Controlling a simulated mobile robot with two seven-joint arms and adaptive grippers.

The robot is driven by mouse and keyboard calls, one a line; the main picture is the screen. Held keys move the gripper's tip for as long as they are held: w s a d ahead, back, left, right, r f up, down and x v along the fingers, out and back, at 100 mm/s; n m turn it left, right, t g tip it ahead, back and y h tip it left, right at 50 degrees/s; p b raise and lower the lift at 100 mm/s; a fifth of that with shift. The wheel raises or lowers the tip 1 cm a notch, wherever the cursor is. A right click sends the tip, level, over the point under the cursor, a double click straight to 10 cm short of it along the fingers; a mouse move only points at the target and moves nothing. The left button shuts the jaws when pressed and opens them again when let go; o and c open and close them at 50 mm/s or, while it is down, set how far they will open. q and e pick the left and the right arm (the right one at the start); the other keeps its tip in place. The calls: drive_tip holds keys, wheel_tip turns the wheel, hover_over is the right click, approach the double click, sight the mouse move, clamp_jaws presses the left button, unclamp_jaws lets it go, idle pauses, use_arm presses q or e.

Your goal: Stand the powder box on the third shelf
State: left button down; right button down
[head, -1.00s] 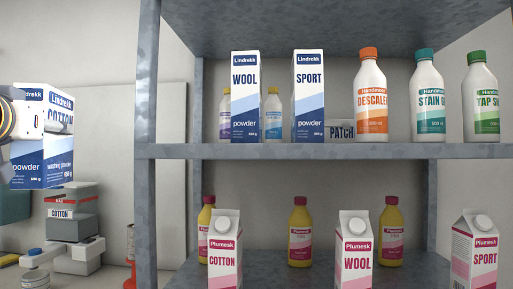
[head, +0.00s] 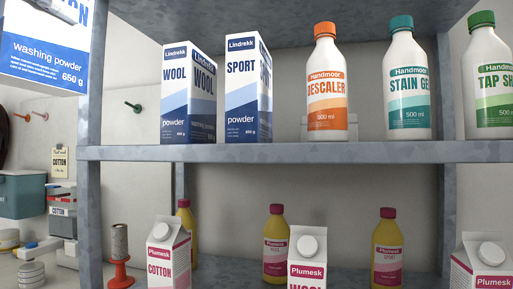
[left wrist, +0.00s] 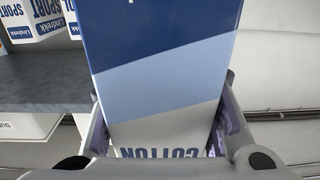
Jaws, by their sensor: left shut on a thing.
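The powder box (head: 45,50), white and blue with "washing powder" on its face, is at the top left of the head view, cut off by the frame edge. It fills the middle of the left wrist view (left wrist: 160,70), with "COTTON" on it. My left gripper (left wrist: 162,122) is shut on it, one finger at each side. The box is held in the air left of the shelf unit's front post. A grey metal shelf (head: 300,152) carries a Wool powder box (head: 175,95) and a Sport powder box (head: 240,95). My right gripper is not in view.
Right of the Sport box stand the descaler (head: 327,90), stain gel (head: 407,90) and tap bottle (head: 492,90). A gap lies between Sport and descaler. Bare board lies left of Wool, beside the post (head: 90,190). The lower shelf holds cartons (head: 168,258) and yellow bottles (head: 388,245).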

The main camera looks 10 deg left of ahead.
use_arm(q)
drive_tip(key=w+d, duration=0.2)
drive_tip(key=w, duration=1.7)
wheel_tip(320, 180, down, 6)
drive_tip(key=shift+w+a+f, duration=0.15)
drive_tip(key=shift+f, duration=0.1)
drive_tip(key=shift+f, duration=0.15)
drive_tip(key=c, duration=1.2)
unclamp_jaws()
drive_tip(key=shift+f, duration=0.15)
